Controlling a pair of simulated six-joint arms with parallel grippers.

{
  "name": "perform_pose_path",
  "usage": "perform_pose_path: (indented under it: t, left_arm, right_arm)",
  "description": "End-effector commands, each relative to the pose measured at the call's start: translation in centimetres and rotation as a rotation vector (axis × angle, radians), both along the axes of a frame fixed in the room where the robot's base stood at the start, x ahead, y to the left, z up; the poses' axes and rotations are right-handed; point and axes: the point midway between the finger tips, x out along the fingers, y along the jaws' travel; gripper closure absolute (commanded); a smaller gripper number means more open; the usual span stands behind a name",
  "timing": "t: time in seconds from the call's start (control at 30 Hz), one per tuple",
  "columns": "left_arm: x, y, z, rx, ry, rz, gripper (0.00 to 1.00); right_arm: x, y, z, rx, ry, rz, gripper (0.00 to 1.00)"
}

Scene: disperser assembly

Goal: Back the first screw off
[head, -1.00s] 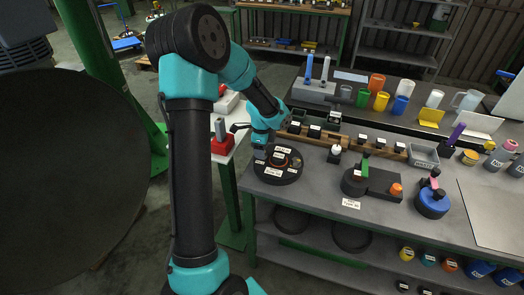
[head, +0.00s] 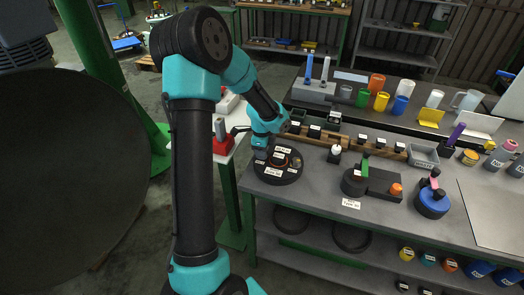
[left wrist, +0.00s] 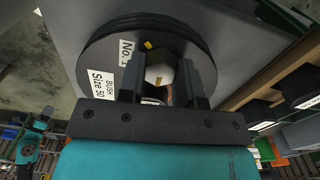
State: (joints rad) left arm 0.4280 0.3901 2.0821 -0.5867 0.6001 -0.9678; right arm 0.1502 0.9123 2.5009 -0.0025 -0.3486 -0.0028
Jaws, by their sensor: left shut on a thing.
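The black round disperser (head: 291,178) with white labels lies near the left end of the grey bench. It fills the upper part of the left wrist view (left wrist: 97,57), where labels reading "No.1" and "BUSH Size 50" show. My left gripper (left wrist: 162,74) reaches down over the disc and is shut on a pale rounded screw head (left wrist: 158,73) with a small yellow mark. The screw's lower part is hidden. In the head view my left gripper (head: 261,149) is at the disc's upper left edge, and its fingertips are too small to make out. My right gripper is not in view.
A wooden rack (head: 345,139) with black blocks runs behind the disc. A white-topped bottle (head: 336,150), a black fixture with a green part (head: 366,161) and a blue round part (head: 433,203) stand to the right. Bare bench lies between disc and fixture.

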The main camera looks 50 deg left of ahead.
Motion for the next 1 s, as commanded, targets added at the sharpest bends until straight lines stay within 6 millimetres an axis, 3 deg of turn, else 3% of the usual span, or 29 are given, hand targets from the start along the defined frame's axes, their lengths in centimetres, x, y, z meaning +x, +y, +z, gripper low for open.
perform_pose_path:
  t: [0.47,1.0]
  left_arm:
    - [0.02,0.01,0.01,0.000,0.000,0.091,0.92]
    - [0.03,-0.01,-0.01,-0.002,0.000,0.526,0.92]
  right_arm:
    - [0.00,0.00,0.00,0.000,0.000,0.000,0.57]
    - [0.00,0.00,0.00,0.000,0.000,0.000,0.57]
